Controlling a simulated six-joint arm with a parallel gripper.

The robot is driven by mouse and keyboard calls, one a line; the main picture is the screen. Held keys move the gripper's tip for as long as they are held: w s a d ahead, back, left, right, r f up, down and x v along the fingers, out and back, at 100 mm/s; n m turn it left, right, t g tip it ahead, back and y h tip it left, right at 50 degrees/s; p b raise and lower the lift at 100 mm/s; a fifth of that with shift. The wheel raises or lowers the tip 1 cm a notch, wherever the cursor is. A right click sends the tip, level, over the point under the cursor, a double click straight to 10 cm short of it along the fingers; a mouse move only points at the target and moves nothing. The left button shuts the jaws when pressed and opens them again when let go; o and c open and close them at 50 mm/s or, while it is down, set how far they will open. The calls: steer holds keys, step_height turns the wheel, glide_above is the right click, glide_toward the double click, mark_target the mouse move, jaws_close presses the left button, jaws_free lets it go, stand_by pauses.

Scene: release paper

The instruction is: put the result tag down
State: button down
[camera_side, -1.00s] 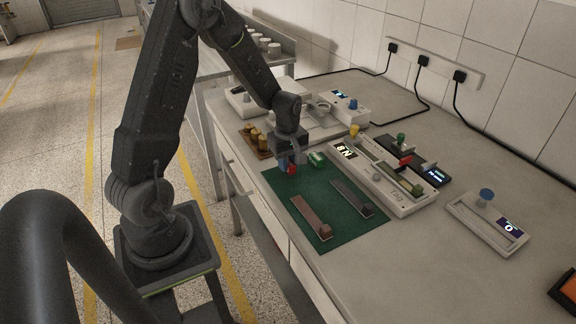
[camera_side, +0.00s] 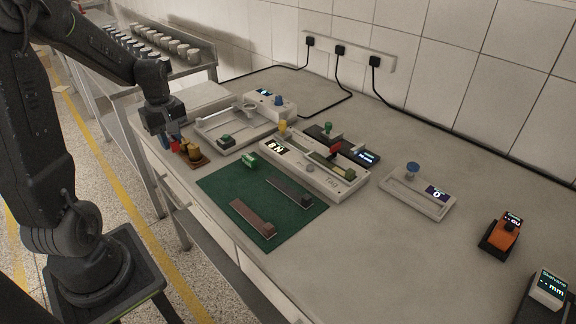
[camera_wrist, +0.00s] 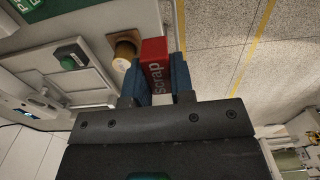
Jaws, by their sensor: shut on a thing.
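The result tag is a red block marked "scrap" (camera_wrist: 155,68). My gripper (camera_wrist: 158,82) is shut on it, a blue finger on each side, in the wrist view. In the side view my gripper (camera_side: 165,138) is at the bench's left edge, beside the wooden block of brass weights, and the red tag (camera_side: 175,145) shows at its fingertips. In the wrist view floor shows to the right of the tag. Whether the tag touches anything below is unclear. A green tag (camera_side: 249,160) lies on the green mat (camera_side: 222,190).
The wooden block with brass weights (camera_side: 192,152) is close by; one weight (camera_wrist: 124,52) shows beside the tag. A white tray device (camera_side: 205,138) holds a dark green-topped block (camera_side: 226,141). Two strips with end blocks lie on the mat.

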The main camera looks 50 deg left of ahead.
steer(key=w+d+r, duration=0.2)
steer(key=w+d, duration=0.3)
steer(key=w, duration=0.6)
glide_above(330, 181)
steer(key=f, duration=0.5)
steer(key=shift+s+a+f, duration=0.2)
steer(key=shift+f, duration=0.15)
steer(key=shift+w+d+f, duration=0.1)
steer(key=shift+d+f, duration=0.2)
steer(key=shift+f, duration=1.9)
steer(key=shift+f, duration=0.15)
steer(key=c, duration=1)
jaws_free()
